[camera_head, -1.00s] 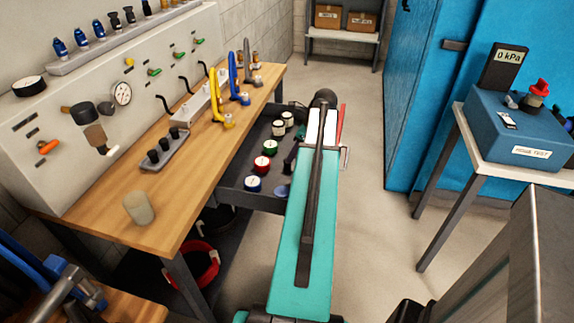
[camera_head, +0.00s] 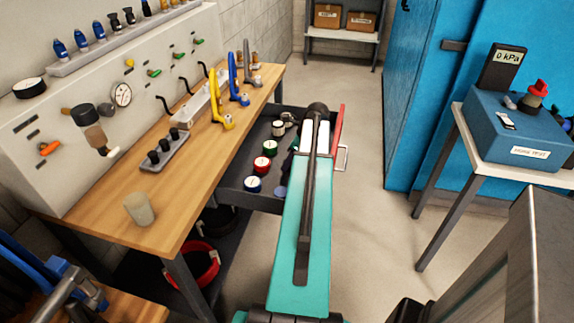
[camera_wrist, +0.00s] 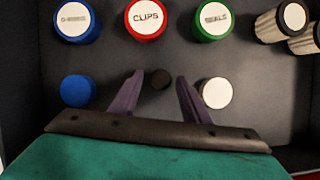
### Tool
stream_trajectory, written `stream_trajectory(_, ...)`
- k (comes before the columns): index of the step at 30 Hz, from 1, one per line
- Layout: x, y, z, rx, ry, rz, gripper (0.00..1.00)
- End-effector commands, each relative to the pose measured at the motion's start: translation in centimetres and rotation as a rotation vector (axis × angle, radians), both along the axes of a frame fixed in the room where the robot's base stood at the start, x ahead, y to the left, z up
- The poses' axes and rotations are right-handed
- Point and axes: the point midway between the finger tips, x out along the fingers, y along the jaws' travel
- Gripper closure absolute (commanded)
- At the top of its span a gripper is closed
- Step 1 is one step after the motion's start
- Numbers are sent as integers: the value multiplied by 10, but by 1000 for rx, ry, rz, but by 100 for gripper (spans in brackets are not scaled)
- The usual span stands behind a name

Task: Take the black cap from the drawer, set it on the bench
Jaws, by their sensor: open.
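The black cap (camera_wrist: 160,79) is a small dark disc on the drawer floor in the wrist view, between a blue cap (camera_wrist: 77,90) and a white cap (camera_wrist: 216,92). My gripper (camera_wrist: 159,76) is open, with one purple finger on each side of the black cap. Gaps show between the cap and both fingers; how far above the floor they are I cannot tell. In the head view my arm hides the black cap. The drawer (camera_head: 240,197) is pulled out from under the wooden bench (camera_head: 165,192).
The bench holds a beige cup (camera_head: 139,209), a dark-knobbed block (camera_head: 165,150) and yellow (camera_head: 220,100) and blue (camera_head: 236,85) tools. Its middle front is bare.

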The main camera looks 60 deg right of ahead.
Motion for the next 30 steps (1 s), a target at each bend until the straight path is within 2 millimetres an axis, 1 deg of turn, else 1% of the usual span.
stream_trajectory(4, 2, 0, -3, -1, 0, 0, 57)
stream_trajectory(18, 2, 0, -3, 0, 0, 1, 57)
stream_trajectory(19, 2, 0, -3, 0, 0, 1, 59)
stream_trajectory(23, 2, 0, -3, 0, 0, 1, 81)
stream_trajectory(24, 2, 0, -3, 0, 0, 1, 88)
stream_trajectory(26, 2, 1, -3, 0, 0, 1, 97)
stream_trajectory(30, 2, 1, -3, 0, 0, 1, 97)
